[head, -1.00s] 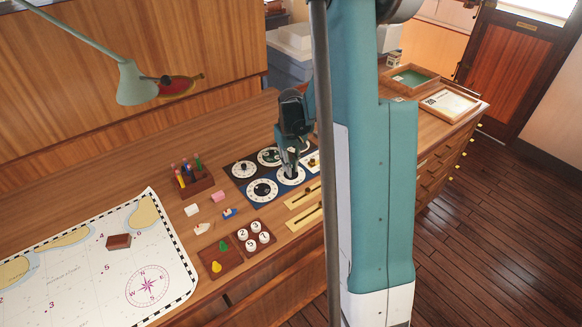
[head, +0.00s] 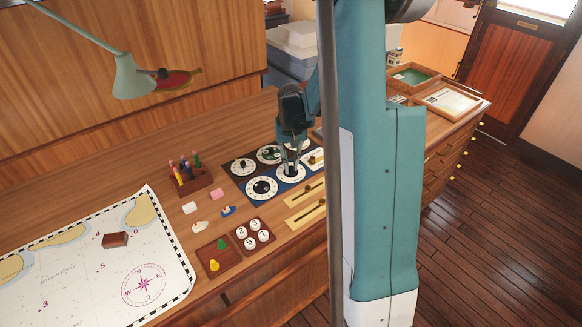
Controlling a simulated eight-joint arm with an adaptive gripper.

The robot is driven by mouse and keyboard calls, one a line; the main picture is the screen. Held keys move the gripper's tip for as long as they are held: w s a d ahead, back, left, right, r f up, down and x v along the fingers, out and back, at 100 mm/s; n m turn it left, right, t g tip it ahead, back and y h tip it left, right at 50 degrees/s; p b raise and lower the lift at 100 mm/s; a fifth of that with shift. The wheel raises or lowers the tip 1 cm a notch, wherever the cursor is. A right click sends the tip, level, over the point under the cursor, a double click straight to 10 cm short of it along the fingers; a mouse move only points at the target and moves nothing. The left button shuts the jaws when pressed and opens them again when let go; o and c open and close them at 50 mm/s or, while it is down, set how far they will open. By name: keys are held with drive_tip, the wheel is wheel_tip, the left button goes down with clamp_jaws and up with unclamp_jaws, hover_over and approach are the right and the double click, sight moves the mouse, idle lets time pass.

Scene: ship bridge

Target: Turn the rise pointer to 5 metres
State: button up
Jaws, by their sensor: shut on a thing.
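Several round white dials sit on a dark blue panel (head: 232,171) on the wooden desk. My gripper (head: 290,171) points down at the front right dial (head: 291,180) and is shut on the dark pointer knob at its middle. The knob is mostly hidden by the fingers. The dial's marks are too small to read, and I cannot tell which way its pointer faces. The other dials, front left (head: 261,188), back left (head: 242,167) and back middle (head: 269,154), have dark knobs and stand free of the gripper.
Two brass slider plates (head: 306,205) lie in front of the panel. A pen block (head: 190,180), small coloured pieces, a tray of white numbered discs (head: 254,236) and a chart (head: 90,265) lie to the left. A lamp (head: 133,80) hangs over the desk.

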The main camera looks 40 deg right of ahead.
sight(290, 167)
drive_tip(key=shift+m+b, duration=0.7)
drive_tip(key=shift+m, duration=1)
drive_tip(key=o, duration=0.9)
drive_tip(key=shift+r, duration=0.2)
wheel_tip(290, 167, up, 12)
drive_tip(key=shift+f, duration=0.15)
drive_tip(key=shift+a, duration=0.1)
